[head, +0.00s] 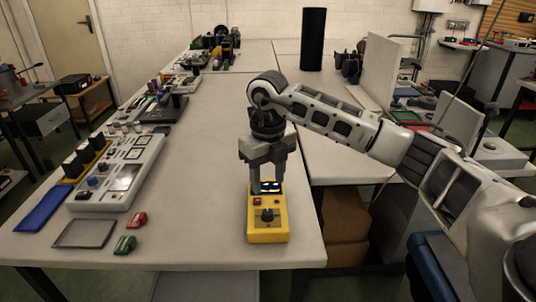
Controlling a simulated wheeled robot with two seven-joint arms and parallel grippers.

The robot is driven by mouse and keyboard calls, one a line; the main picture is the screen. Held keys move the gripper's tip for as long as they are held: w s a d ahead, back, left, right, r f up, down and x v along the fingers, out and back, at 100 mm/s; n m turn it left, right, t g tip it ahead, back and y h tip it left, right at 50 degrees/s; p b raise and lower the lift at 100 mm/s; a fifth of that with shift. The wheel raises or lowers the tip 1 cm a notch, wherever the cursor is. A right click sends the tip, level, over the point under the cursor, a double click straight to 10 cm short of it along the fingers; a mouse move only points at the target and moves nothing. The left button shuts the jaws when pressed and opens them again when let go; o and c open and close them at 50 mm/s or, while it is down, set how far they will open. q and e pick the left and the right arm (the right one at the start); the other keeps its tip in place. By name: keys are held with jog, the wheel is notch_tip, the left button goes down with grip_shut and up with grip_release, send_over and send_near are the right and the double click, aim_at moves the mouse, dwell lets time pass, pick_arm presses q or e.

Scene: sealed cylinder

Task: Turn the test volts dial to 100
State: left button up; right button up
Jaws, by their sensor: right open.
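A yellow tester (267,235) lies on the near part of the white table. Its black dial (267,215) sits on its upper face, below a small lit display and red buttons. The dial's markings are too small to read. My right gripper (268,190) points down over the far end of the tester, at the display, and hides part of it. Its fingers are apart with nothing seen between them. I cannot tell whether the fingertips touch the tester. They are a little beyond the dial, not around it. My left gripper is not in view.
A red block (137,220) and a green block (125,245) lie left of the tester, near a grey tray (85,233). A white control panel (122,175) stands farther left. A black cylinder (313,40) stands at the back. The table between panel and tester is clear.

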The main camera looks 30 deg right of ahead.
notch_tip(320, 180, up, 7)
jog(key=shift+f, duration=0.15)
dwell(0.5)
